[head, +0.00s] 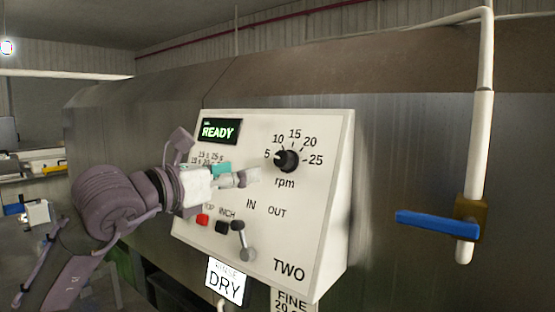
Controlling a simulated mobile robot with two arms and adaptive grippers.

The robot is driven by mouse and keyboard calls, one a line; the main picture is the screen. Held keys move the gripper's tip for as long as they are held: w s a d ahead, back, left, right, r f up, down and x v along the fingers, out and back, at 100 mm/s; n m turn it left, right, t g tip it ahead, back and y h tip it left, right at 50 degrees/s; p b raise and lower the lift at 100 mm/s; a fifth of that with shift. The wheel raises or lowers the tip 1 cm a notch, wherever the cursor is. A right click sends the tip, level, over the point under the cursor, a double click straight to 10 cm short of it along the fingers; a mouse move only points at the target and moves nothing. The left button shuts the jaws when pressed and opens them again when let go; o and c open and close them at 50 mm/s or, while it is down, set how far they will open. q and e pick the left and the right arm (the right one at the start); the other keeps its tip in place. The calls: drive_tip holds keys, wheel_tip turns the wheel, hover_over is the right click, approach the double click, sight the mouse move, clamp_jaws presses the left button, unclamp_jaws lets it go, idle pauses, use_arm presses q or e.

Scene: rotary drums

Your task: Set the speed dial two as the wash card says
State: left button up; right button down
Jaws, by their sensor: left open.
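The speed dial (288,160) is a black round knob on the white sloping panel (312,240) marked TWO. Its scale reads 5, 10, 15, 20, 25 over "rpm", and its pale mark looks turned left, close to 5. My left gripper (246,177) is open in front of the panel, its fingertips just left of the dial and apart from it in the picture. It hides part of a second scale. A card (292,300) below the panel reads FINE and 20, cut off by the frame's bottom edge. My right gripper is not in view.
A green READY display (219,130) is at the panel's upper left. A red button (202,220), a black button (222,227) and an IN/OUT lever (243,240) sit below the gripper. A blue-handled valve (438,225) is at right.

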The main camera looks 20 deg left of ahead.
sight(280, 159)
use_arm(q)
drive_tip(key=shift+y, duration=0.3)
drive_tip(key=p+x, duration=0.2)
drive_tip(key=x, duration=0.2)
drive_tip(key=p+x, duration=0.2)
drive_tip(key=x, duration=0.2)
drive_tip(key=r+p+x, duration=0.1)
drive_tip(key=p+x, duration=0.2)
drive_tip(key=x, duration=0.1)
drive_tip(key=shift+w+a, duration=0.25)
drive_tip(key=shift+w, duration=0.3)
drive_tip(key=shift+w+d+f, duration=0.15)
drive_tip(key=shift+w, duration=0.3)
